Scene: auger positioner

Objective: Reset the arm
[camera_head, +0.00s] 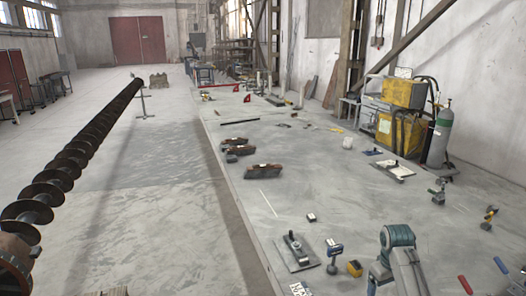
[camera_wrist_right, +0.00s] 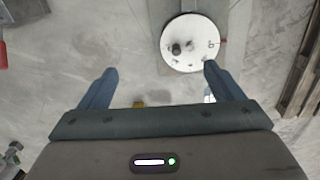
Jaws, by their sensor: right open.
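My right gripper (camera_wrist_right: 155,88) shows in the right wrist view with its two blue-grey fingers wide apart and nothing between them. Beyond the fingertips, to the upper right, is a round white disc (camera_wrist_right: 199,50) with dark knobs and small marks on it. The gripper is not seen touching it. The long dark auger (camera_head: 85,138) runs along the left of the head view, from the near left corner to a stand (camera_head: 144,103) farther back. I cannot tell which arm the task means. My left gripper is not in view.
A yellow machine (camera_head: 403,94) and gas cylinder (camera_head: 440,133) stand at right. The floor (camera_head: 150,215) beside the table is clear.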

